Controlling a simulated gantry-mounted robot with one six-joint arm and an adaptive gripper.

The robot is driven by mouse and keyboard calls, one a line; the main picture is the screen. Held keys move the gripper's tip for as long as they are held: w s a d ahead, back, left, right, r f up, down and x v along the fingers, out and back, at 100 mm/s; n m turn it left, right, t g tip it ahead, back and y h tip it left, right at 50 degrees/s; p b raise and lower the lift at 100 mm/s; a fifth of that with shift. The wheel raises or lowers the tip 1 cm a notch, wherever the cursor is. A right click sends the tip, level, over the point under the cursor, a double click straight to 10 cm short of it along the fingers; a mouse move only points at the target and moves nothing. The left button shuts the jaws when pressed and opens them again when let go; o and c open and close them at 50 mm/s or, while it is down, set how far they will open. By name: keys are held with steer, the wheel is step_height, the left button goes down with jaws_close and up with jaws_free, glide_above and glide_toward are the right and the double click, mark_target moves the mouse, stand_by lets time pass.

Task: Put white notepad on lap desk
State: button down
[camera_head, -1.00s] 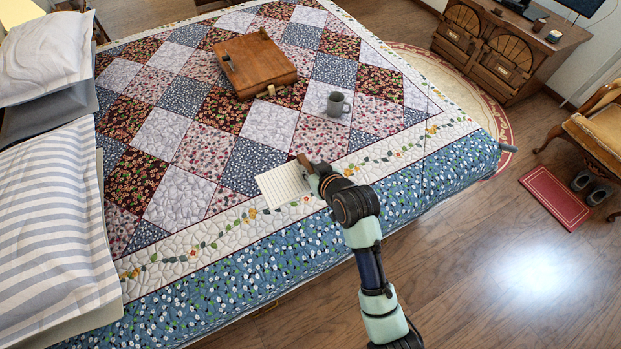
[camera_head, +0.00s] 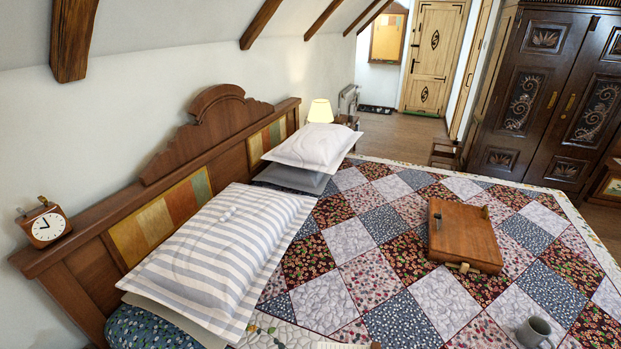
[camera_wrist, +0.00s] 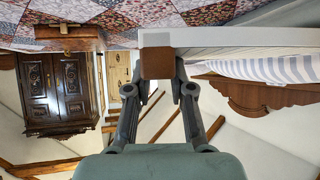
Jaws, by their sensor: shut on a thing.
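The white notepad (camera_wrist: 250,39) extends to the right in the wrist view, seen nearly edge-on, with a brown end block. My gripper (camera_wrist: 158,68) is shut on that brown end. In the head view only a sliver of the notepad (camera_head: 338,346) shows at the bottom edge, and my gripper is out of frame. The lap desk (camera_head: 466,237) is a wooden box with a slanted top, lying on the quilt to the upper right of the notepad. It also shows at the upper left of the wrist view (camera_wrist: 68,39), apart from the notepad.
A grey mug (camera_head: 534,332) stands on the quilt near the lap desk. Striped pillows (camera_head: 225,250) lie against the wooden headboard (camera_head: 215,150), which carries a clock (camera_head: 45,224). The quilt (camera_head: 390,240) between pillows and lap desk is clear. The wrist view is upside down.

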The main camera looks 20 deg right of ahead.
steer(key=w+a, duration=0.1)
steer(key=a, duration=0.3)
steer(key=w+a+r+n+y+p, duration=0.1)
steer(key=a, duration=0.3)
steer(key=w+a+r+n+y+p, duration=0.1)
steer(key=a, duration=0.3)
steer(key=shift+w+t, duration=0.1)
steer(key=shift+t, duration=0.3)
steer(key=a+n+y+p, duration=0.2)
steer(key=a+n, duration=0.1)
steer(key=a, duration=0.9)
steer(key=shift+a+r, duration=0.35)
